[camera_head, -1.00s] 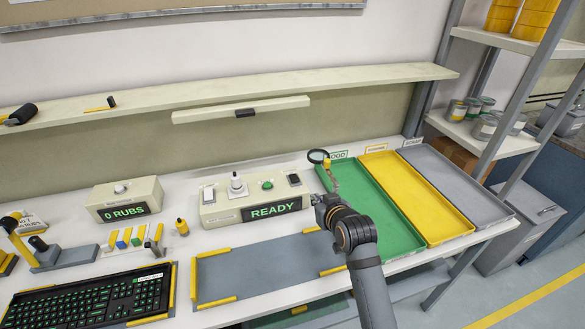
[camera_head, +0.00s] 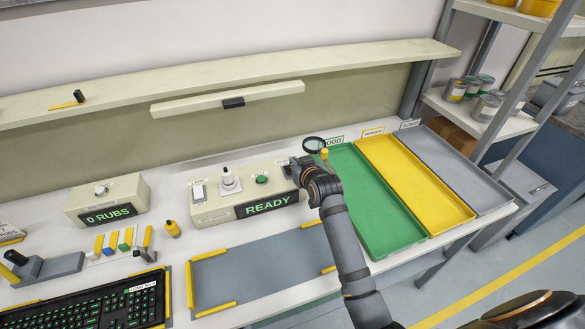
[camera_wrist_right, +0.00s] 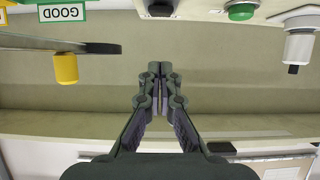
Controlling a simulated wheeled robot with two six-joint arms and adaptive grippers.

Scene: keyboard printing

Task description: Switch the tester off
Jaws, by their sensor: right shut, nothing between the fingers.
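The tester (camera_head: 215,214) is a beige box with a lit "READY" display (camera_head: 267,204). On its top are a white switch (camera_head: 198,190) at the left, a white knob (camera_head: 229,180) and a green button (camera_head: 262,179). My right gripper (camera_head: 295,165) is shut and empty at the tester's right end, hiding the dark switch there in the head view. In the right wrist view the shut fingertips (camera_wrist_right: 157,70) point up the picture, below a dark switch (camera_wrist_right: 160,8). The green button (camera_wrist_right: 241,11) and knob (camera_wrist_right: 299,45) show right of it. I cannot tell any contact. My left gripper is out of view.
A magnifier (camera_head: 314,145) stands close to the right of the gripper. Green (camera_head: 398,243), yellow (camera_head: 453,217) and grey (camera_head: 487,203) trays lie further right. A grey mat (camera_head: 262,273) lies in front, and a "0 RUBS" box (camera_head: 90,203) stands left.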

